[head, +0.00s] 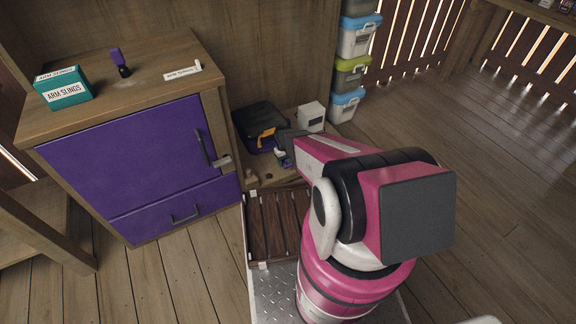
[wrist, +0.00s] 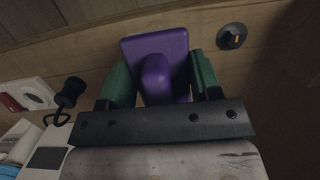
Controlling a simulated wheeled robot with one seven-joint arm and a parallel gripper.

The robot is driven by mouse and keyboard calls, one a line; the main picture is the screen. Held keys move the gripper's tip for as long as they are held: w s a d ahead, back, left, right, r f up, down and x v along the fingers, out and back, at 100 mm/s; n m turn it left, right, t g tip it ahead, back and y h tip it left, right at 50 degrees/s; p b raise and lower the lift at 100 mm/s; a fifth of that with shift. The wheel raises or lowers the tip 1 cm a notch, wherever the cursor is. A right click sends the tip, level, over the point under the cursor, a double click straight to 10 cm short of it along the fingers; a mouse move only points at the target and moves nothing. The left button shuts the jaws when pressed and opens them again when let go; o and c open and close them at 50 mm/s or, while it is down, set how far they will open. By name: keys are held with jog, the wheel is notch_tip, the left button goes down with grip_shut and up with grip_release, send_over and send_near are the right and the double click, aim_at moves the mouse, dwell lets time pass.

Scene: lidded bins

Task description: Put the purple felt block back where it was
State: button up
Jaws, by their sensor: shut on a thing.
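The purple felt block (wrist: 157,62) fills the middle of the wrist view, with a broad face and a rounded knob-like part towards the camera. My gripper (wrist: 160,80) has a green-padded finger on each side of it and is shut on it. In the head view, my gripper (head: 281,152) is at the low wooden surface right of the purple cabinet, beside the black bin. My arm hides much of that spot, and the block cannot be made out clearly there. I cannot tell whether the block touches anything below it.
The black bin (head: 262,126) has an orange part at its front. A white box (head: 311,117) stands close to the gripper. The purple-door cabinet (head: 140,150) carries a teal box (head: 65,89) and a purple-and-black item (head: 120,63). Stacked bins (head: 348,75) stand behind.

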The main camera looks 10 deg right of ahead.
jog(key=shift+w+d+f, duration=1)
jog(key=shift+w+f, duration=0.05)
jog(key=shift+w, duration=0.15)
jog(key=shift+f, duration=1.9)
jog(key=shift+f, duration=0.1)
jog(key=o, duration=0.8)
jog(key=shift+o, duration=0.2)
